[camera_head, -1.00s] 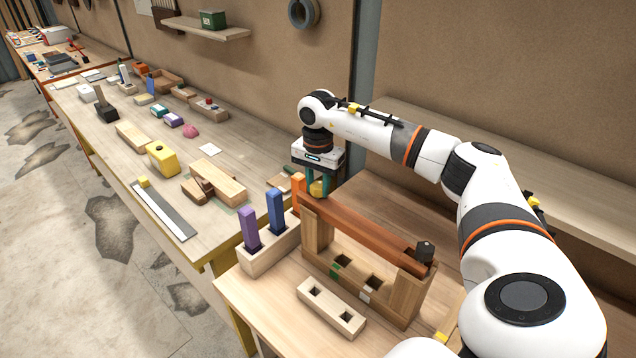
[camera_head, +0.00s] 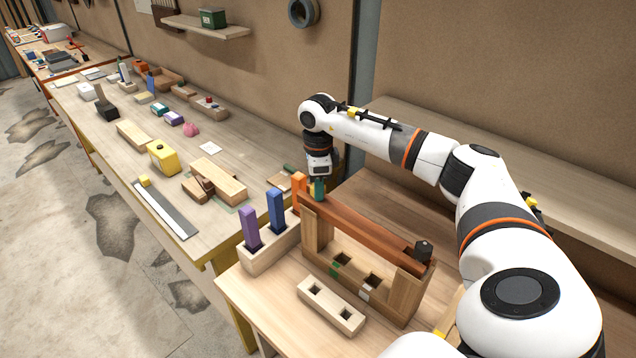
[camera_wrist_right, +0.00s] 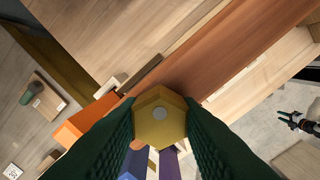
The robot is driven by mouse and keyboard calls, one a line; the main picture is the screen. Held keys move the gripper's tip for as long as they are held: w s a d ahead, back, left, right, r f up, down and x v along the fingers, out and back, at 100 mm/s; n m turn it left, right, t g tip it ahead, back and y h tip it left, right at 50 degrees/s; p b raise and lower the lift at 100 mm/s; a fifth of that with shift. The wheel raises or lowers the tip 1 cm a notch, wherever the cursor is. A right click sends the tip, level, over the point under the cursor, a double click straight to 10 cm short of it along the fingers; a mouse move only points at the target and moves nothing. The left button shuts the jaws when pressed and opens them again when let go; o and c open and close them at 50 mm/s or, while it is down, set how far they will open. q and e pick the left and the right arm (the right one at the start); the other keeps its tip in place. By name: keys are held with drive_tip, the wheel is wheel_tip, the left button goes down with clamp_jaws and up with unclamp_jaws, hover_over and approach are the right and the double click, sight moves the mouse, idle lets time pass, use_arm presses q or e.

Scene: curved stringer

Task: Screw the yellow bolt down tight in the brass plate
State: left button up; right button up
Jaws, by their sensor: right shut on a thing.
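A reddish-brown curved stringer (camera_head: 365,228) lies across the top of a wooden stand (camera_head: 405,292). My right gripper (camera_head: 318,188) is over the stringer's far left end, pointing down. Its green fingers are shut on the yellow bolt, mostly hidden behind them in the head view. In the right wrist view the bolt's hexagonal head (camera_wrist_right: 160,117) sits between both fingers, above the stringer. The brass plate is hidden, so I cannot tell how deep the bolt sits. A small dark gripper, seemingly my left (camera_wrist_right: 292,121), shows over the floor; its jaws are too small to judge.
An orange block (camera_head: 299,190) stands close beside the right gripper. A pale rack (camera_head: 262,256) holds purple and blue pegs. A pale block with two holes (camera_head: 331,307) lies in front of the stand. A black knob (camera_head: 424,250) sits on the stringer's near end.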

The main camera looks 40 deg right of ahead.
drive_tip(key=m, duration=0.3)
drive_tip(key=shift+s+a+f+m, duration=0.1)
drive_tip(key=shift+s+f+m, duration=0.05)
drive_tip(key=shift+f+m, duration=0.25)
